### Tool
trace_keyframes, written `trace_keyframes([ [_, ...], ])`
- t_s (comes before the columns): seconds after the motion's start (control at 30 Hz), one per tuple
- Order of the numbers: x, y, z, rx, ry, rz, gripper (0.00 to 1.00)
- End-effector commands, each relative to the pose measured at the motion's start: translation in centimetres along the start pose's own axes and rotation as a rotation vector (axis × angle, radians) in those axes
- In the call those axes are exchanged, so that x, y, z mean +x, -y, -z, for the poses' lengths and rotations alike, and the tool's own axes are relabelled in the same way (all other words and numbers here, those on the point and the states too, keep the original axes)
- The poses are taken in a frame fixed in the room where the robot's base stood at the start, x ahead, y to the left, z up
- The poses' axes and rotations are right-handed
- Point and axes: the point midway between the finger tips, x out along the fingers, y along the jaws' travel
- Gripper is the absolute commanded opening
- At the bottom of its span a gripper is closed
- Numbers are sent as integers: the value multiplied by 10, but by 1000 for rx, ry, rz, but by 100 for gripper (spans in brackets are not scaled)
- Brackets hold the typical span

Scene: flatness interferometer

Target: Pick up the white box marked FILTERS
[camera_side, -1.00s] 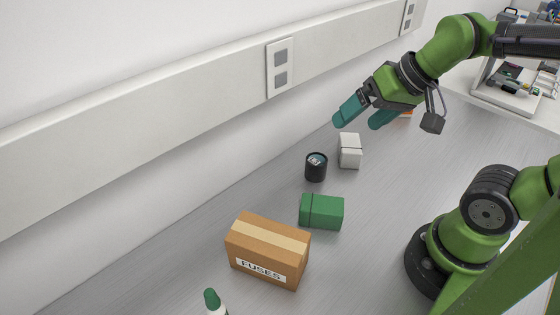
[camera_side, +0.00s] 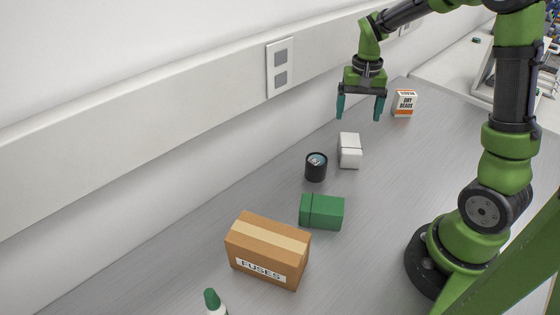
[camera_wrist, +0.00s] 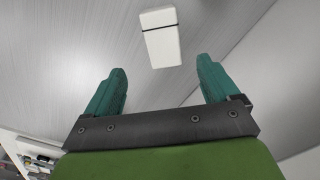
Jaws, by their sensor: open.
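A small white box (camera_side: 349,151) with a dark line across it stands on the grey bench, behind a black cylinder. No FILTERS marking can be read on it from these views. It also shows in the wrist view (camera_wrist: 161,42), beyond and between my fingertips. My gripper (camera_side: 360,114) is open and empty, pointing down, above the bench and a little behind the white box. Its two teal fingers (camera_wrist: 160,80) are spread apart and do not touch the box.
A black cylinder (camera_side: 316,168), a green box (camera_side: 321,212) and a brown FUSES carton (camera_side: 268,252) stand nearer the camera. A green-capped bottle (camera_side: 213,302) is at the bottom. An orange-white box (camera_side: 404,103) stands behind. A wall with a raised rail (camera_side: 180,108) runs along the left.

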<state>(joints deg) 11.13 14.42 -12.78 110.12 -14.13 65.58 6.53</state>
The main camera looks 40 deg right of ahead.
Motion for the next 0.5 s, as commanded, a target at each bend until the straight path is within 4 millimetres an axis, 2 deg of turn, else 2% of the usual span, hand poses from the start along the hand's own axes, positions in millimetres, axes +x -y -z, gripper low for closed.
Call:
trace_keyframes([
  [0.1, 28, 0, -1, 1, 5, -3, 88],
  [0.23, 53, 0, -1, 0, 3, -2, 88],
  [0.33, 65, 0, -1, 1, 3, 0, 88],
  [0.5, 75, 1, -1, 0, 0, 1, 88],
])
